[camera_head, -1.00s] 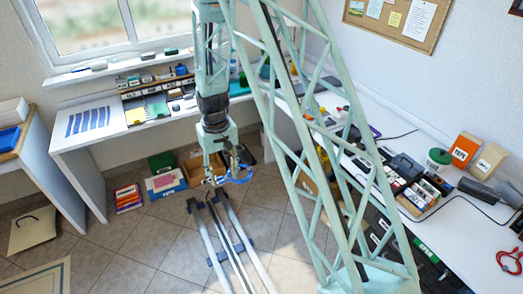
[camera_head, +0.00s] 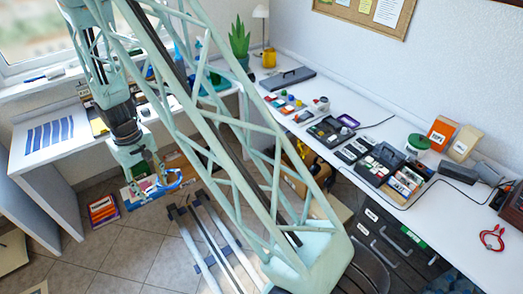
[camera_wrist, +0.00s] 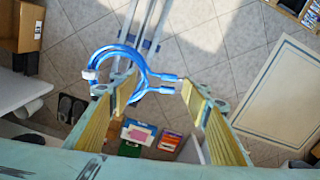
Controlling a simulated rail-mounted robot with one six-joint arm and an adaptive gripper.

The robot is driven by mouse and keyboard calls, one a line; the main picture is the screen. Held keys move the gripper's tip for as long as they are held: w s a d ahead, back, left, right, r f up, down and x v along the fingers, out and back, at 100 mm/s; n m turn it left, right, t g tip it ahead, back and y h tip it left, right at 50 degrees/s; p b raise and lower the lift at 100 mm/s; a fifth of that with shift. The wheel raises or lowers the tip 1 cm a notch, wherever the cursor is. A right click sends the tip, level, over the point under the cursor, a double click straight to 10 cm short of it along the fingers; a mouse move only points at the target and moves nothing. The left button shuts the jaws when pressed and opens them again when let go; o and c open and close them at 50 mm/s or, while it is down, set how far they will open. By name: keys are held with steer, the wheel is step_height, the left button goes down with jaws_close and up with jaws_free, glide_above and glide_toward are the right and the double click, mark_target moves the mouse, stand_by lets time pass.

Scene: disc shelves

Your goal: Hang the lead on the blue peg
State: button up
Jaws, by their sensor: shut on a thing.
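The lead is a coiled blue cable (camera_head: 170,186) with a pale tie on its loop. It hangs at my gripper (camera_head: 155,170) in the head view, above the floor and in front of the window desk. In the wrist view the blue lead (camera_wrist: 136,50) lies across the fingertips of my gripper (camera_wrist: 160,88), with its loop at the left finger and its two ends reaching toward the right finger. My gripper is shut on the lead. I cannot make out a blue peg in either current view.
A long white desk (camera_head: 455,224) runs along the right wall with boxes and trays on it. A red cable (camera_head: 492,238) lies near its right end. Dark drawers (camera_head: 385,235) stand below. Tiled floor is open at lower left.

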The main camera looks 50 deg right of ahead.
stand_by(0.4)
steer(key=shift+s+d+f, duration=0.1)
steer(key=shift+d+f, duration=0.5)
steer(key=s+d+f+m+h+b, duration=0.1)
steer(key=d+f+h, duration=0.1)
steer(key=d+f, duration=0.5)
steer(key=s+d+f+g+h+b, duration=0.1)
steer(key=d+f+h+b, duration=0.15)
steer(key=d, duration=0.75)
steer(key=s+d+f+m+h+b, duration=0.1)
steer(key=d+f+h, duration=0.1)
steer(key=d+f, duration=0.55)
steer(key=w+d+f+g+h+b, duration=0.1)
steer(key=d+f+h, duration=0.3)
steer(key=d, duration=1.5)
steer(key=w+d+f+g+h+b, duration=0.1)
steer(key=d+f+h+b, duration=0.2)
steer(key=d, duration=1.7)
step_height(320, 180, down, 3)
steer(key=shift+r+m+g+h+b, duration=0.1)
steer(key=shift+m+g+h+b, duration=0.2)
steer(key=shift+h, duration=0.55)
steer(key=shift+s+d, duration=0.1)
steer(key=shift+d, duration=0.25)
